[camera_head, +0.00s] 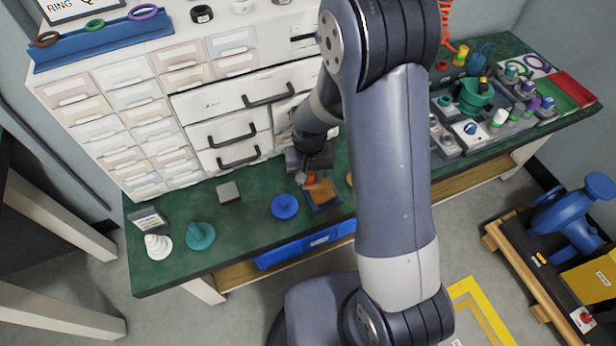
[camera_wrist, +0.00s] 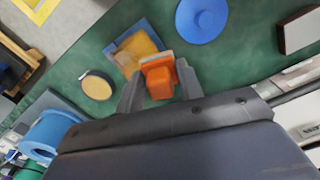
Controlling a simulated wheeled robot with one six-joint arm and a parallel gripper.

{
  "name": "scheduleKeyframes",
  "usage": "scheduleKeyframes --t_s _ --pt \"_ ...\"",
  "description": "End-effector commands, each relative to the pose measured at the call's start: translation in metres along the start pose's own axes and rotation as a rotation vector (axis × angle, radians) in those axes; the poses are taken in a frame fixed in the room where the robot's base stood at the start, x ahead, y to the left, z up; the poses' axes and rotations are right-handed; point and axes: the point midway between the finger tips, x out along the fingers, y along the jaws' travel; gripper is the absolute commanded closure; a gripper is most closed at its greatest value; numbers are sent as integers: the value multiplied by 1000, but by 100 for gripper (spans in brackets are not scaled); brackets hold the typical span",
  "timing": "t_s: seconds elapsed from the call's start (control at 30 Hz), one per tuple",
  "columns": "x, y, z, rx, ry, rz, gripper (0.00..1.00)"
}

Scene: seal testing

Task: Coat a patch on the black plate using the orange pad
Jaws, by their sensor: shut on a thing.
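My gripper (camera_wrist: 160,82) is shut on the orange pad (camera_wrist: 159,76), which has a pale strip along its far edge. In the head view the orange pad (camera_head: 310,179) shows small under the wrist, beside a blue-edged tray (camera_head: 324,206) with an amber surface. In the wrist view the pad overlaps the near corner of this tray (camera_wrist: 122,42); I cannot tell whether they touch. No plainly black plate shows. A dark-edged block with a light top (camera_head: 229,192) lies left of the blue disc (camera_head: 285,207); I cannot tell whether it is the plate.
A round tan-topped dish (camera_wrist: 97,86) sits near the tray. A teal flanged part (camera_head: 201,236) and a white stepped cone (camera_head: 158,246) stand at the bench's left end. Drawers line the back. Several fittings crowd the right end. Green bench surface is free around the block.

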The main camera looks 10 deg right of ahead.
Motion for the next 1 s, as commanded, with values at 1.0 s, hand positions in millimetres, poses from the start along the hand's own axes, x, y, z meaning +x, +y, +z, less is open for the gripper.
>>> scheduleKeyframes --t_s 1.0 --pt "-25 3 -2 0 0 0 86"
